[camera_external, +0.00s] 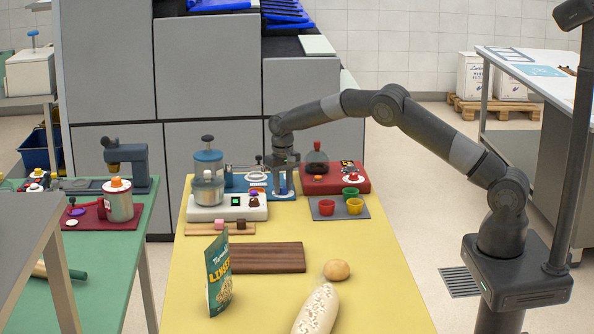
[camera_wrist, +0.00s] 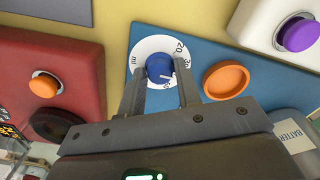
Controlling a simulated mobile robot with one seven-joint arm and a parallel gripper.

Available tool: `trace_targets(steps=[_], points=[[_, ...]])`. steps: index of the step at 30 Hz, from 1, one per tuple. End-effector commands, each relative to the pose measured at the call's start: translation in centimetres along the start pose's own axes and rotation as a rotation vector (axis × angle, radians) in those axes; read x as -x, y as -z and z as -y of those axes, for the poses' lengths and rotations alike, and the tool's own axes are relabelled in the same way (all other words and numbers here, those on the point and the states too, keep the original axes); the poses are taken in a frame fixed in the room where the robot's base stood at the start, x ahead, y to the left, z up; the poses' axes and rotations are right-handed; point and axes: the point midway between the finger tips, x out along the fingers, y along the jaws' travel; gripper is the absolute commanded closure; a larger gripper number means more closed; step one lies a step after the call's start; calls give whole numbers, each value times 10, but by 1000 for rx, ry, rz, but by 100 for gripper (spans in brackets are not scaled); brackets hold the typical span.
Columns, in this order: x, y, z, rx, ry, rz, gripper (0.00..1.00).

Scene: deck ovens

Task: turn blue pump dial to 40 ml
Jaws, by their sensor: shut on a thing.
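The blue pump dial (camera_wrist: 160,68) is a round blue knob in the middle of a white scale ring (camera_wrist: 150,45) on a blue panel (camera_wrist: 205,40). The ring shows "ml", "20" and "30"; a further number near the bottom is too small to read surely. A pale mark on the knob points toward that lower part. My gripper (camera_wrist: 158,82) is shut on the knob, one finger on each side. In the external view my gripper (camera_external: 283,185) is low over the blue unit (camera_external: 236,181), and the knob is hidden there.
Beside the dial are an orange round cap (camera_wrist: 226,80), a red unit (camera_wrist: 60,60) with an orange button, and a white unit (camera_wrist: 270,20) with a purple button. A grey tray (camera_external: 325,213) with coloured cups is to the right. A seed packet (camera_external: 218,272) stands nearer on the yellow table.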

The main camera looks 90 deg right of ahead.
Motion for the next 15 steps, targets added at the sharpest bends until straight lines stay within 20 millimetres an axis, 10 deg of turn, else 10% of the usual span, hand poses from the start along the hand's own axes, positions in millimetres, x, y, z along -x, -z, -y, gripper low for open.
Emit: trace_targets(steps=[15], points=[[-1,-1,0,-289,-1,2,92]])
